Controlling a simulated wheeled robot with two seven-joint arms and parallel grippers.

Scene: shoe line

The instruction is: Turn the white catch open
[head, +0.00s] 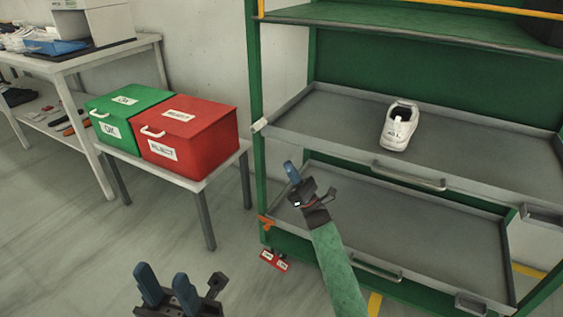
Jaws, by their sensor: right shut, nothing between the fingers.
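The white catch (259,125) is a small piece on the left green post of the rack, at the left front corner of the upper grey tray (300,140). My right gripper (291,172) is below and to the right of the catch, apart from it. Its blue fingers are shut with nothing between them. My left gripper (168,285) is low at the bottom of the picture, far from the catch. Its two blue fingers stand apart and empty.
A white shoe (399,126) stands on the upper tray. Green (118,108) and red (188,132) boxes stand on a side table. Floor is clear between.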

